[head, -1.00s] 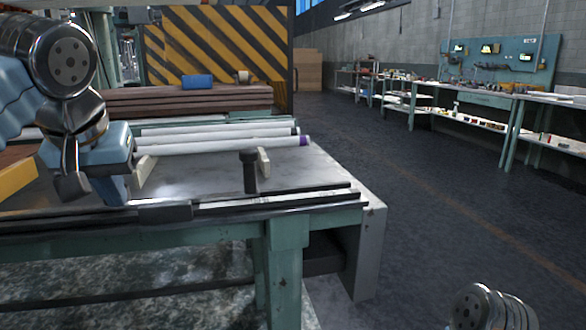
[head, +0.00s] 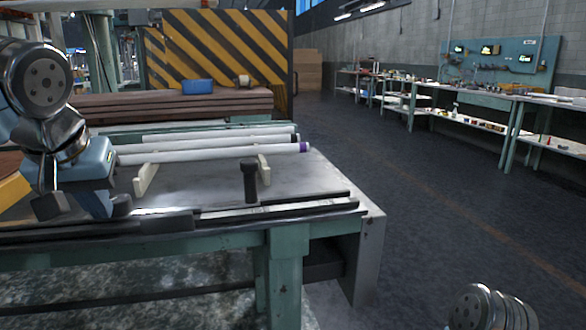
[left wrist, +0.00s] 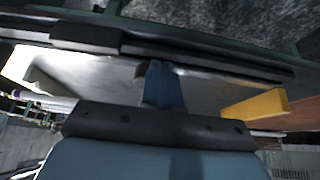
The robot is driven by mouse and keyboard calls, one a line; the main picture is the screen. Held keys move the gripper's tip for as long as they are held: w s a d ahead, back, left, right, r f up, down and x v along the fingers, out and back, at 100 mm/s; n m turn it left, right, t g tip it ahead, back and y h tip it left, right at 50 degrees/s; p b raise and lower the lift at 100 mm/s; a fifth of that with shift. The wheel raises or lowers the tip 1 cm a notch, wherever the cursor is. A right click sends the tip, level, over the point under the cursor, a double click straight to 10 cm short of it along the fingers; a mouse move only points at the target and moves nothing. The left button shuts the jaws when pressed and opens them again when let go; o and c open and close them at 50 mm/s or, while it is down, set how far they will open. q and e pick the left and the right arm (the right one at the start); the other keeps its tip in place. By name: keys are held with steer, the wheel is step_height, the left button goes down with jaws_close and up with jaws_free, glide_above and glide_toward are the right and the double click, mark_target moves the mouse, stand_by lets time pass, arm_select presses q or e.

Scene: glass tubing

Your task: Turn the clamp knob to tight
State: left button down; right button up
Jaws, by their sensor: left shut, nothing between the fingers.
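A black upright knob (head: 250,181) with a wider round top stands near the bench's front rail, right of the middle. A second dark, round knob-like piece (head: 122,205) sits low at the front rail, just right of my left gripper's fingers. I cannot tell from the frames which of them is the clamp knob. My left gripper (head: 100,212) points down over the left of the bench. Its blue fingers are shut and empty; they also show in the left wrist view (left wrist: 158,68). A dark piece beside the fingertips there is partly hidden. My right gripper is out of view.
White tubes (head: 215,147) lie behind on the bench, with pale supports (head: 145,180) near them. A yellow block (head: 12,188) is at the far left, also in the left wrist view (left wrist: 256,107). The bench top (head: 310,178) is clear at right.

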arm_select(q)
steer(key=shift+a, duration=0.25)
steer(key=shift+s, duration=0.15)
stand_by(0.4)
step_height(320, 180, up, 6)
steer(key=p, duration=0.2)
steer(key=shift+s+p, duration=0.2)
steer(key=shift+p, duration=0.15)
